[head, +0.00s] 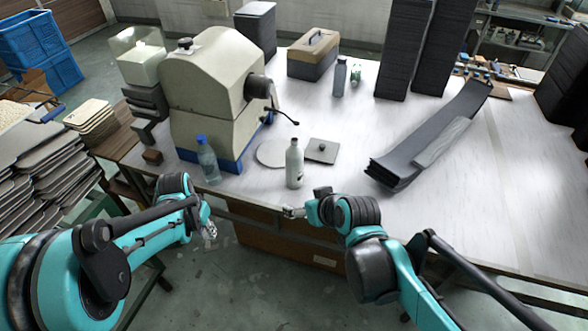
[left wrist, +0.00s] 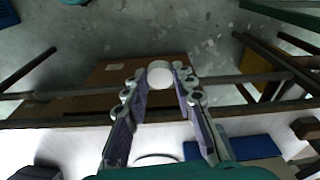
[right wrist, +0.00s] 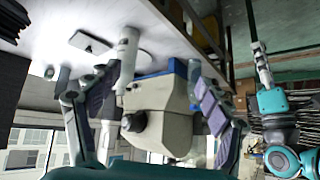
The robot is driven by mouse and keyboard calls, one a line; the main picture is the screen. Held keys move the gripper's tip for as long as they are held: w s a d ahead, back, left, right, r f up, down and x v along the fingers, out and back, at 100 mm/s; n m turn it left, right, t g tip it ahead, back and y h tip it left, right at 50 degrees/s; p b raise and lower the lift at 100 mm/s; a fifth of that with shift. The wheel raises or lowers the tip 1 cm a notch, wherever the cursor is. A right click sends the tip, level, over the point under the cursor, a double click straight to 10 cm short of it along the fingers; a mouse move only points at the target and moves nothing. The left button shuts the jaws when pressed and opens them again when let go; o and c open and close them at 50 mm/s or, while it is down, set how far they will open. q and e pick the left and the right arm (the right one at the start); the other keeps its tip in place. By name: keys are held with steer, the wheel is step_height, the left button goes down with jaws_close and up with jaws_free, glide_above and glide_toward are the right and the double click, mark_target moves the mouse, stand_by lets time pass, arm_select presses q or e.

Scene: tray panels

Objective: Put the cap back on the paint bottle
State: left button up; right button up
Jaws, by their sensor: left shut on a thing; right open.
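The white paint bottle (head: 294,168) stands upright near the table's front edge. It also shows in the right wrist view (right wrist: 127,50), beside the left-hand finger in that picture. Its mouth is too small to make out clearly. My left gripper (head: 209,228) is off the table's front edge, to the left of the bottle. In the left wrist view its fingertips are shut on a small round white cap (left wrist: 160,74). My right gripper (head: 290,212) is open and empty, in front of the bottle and apart from it. It also shows in the right wrist view (right wrist: 150,105).
A clear bottle with a blue top (head: 207,163) stands left of the paint bottle. A large beige machine (head: 208,90) stands behind. A round disc (head: 270,153) and a square plate (head: 321,151) lie near the bottle. Dark panels (head: 425,140) lie to the right.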

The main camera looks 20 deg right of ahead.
steer(key=w+d+f+t+y+b, duration=0.1)
steer(key=w+f+t+b, duration=0.15)
steer(key=w, duration=0.65)
steer(key=n+t, duration=0.1)
steer(key=t, duration=0.2)
glide_toward(298, 163)
arm_select(q)
steer(key=w+d+f+m, duration=0.1)
steer(key=w+d+m, duration=0.3)
steer(key=d, duration=0.5)
steer(key=w+d+f+m+g+h, duration=0.1)
steer(key=w+d+m, duration=0.3)
steer(key=d+m, duration=0.5)
steer(key=shift+w+f+b, duration=0.2)
steer(key=shift+w+b, duration=0.1)
arm_select(e)
steer(key=shift+w+a+f, duration=0.1)
steer(key=shift+w+a, duration=0.05)
steer(key=shift+w, duration=0.45)
steer(key=b+x, duration=0.2)
steer(key=x, duration=0.4)
steer(key=shift+f, duration=0.25)
steer(key=shift+w+a, duration=0.1)
steer(key=shift+w, duration=0.25)
arm_select(q)
step_height(298, 163, down, 2)
